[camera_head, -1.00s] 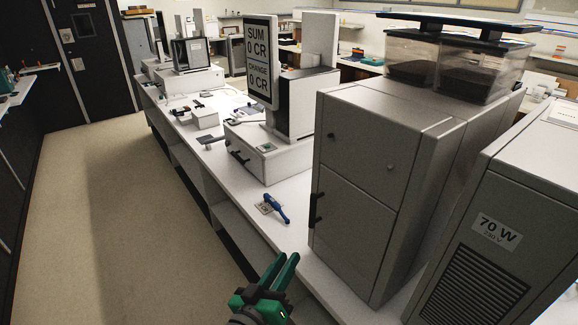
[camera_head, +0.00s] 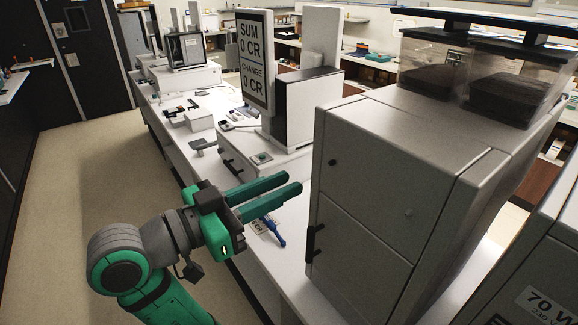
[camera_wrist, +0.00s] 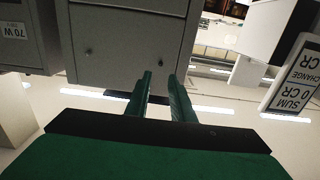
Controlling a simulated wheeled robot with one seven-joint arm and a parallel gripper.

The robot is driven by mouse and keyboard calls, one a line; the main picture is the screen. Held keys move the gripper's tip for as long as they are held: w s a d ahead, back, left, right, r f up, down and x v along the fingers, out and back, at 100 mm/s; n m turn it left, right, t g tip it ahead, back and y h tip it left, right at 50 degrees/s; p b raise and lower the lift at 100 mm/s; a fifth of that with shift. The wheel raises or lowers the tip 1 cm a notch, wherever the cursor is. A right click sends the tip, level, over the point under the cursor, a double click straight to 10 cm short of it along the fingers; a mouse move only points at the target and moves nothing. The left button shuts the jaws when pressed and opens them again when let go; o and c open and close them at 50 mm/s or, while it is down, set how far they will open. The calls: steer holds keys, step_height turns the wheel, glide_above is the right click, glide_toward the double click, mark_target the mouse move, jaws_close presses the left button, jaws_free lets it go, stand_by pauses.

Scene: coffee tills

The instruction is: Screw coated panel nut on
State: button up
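The grey machine cabinet (camera_head: 370,185) stands on the counter, with two small round fittings on its front. I cannot tell whether either is the coated panel nut. My gripper (camera_head: 292,184) is raised over the counter's front edge, left of the cabinet front and pointing right. Its green fingers are apart and nothing shows between them, also in the wrist view (camera_wrist: 158,82).
A blue-handled tool (camera_head: 275,232) lies on the counter below my gripper, beside a small label card. A till with a SUM/CHANGE display (camera_head: 254,60) stands behind. A black handle (camera_head: 313,241) juts from the cabinet front. The aisle floor (camera_head: 85,190) at left is clear.

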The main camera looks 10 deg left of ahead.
mark_target(329, 164)
steer(key=x, duration=0.9)
steer(key=shift+w+d, duration=0.15)
steer(key=shift+w, duration=0.05)
jaws_close()
